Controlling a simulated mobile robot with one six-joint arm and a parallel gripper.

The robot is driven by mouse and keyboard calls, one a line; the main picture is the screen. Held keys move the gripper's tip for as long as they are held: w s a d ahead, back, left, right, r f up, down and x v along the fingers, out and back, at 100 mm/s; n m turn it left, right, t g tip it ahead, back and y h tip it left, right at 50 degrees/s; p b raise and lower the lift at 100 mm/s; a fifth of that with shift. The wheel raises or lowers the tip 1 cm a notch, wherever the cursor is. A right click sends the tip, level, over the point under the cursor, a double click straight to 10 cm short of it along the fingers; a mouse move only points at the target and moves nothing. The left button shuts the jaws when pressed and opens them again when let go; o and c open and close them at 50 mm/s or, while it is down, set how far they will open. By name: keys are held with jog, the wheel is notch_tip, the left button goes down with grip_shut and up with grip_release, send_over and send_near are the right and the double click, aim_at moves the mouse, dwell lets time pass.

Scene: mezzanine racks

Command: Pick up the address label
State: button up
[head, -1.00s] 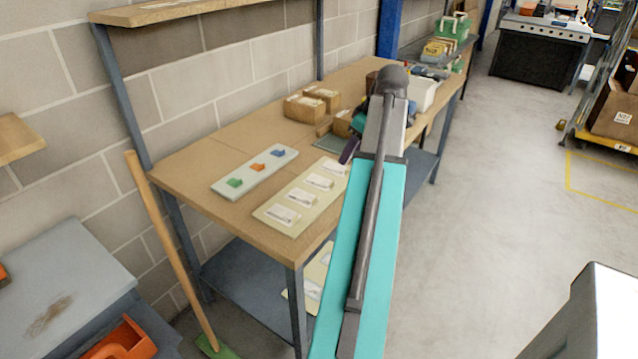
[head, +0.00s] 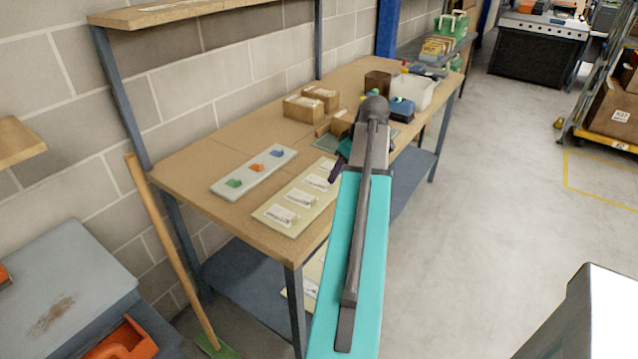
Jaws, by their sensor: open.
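Several white address labels lie in a row on a pale yellow-green board (head: 264,215) on the wooden workbench. The nearest label (head: 281,214) is at the front, another label (head: 299,197) is behind it, and a third label (head: 317,182) lies farther back. The farthest label (head: 327,165) is close to my gripper. My gripper (head: 337,169) shows as a dark purple finger piece at the board's right side, near the far labels. It is open. My arm hides the rest of it and the board's right edge.
Cardboard boxes (head: 298,108), a white bin (head: 417,91) and a blue-topped item (head: 401,107) stand farther back. A broom handle (head: 165,230) leans at the bench's left end.

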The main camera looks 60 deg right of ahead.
aim_at(330, 187)
dwell(0.4)
jog(key=shift+p+x, duration=0.9)
jog(key=shift+x, duration=1.65)
jog(key=shift+d, duration=0.1)
jog(key=c, duration=0.9)
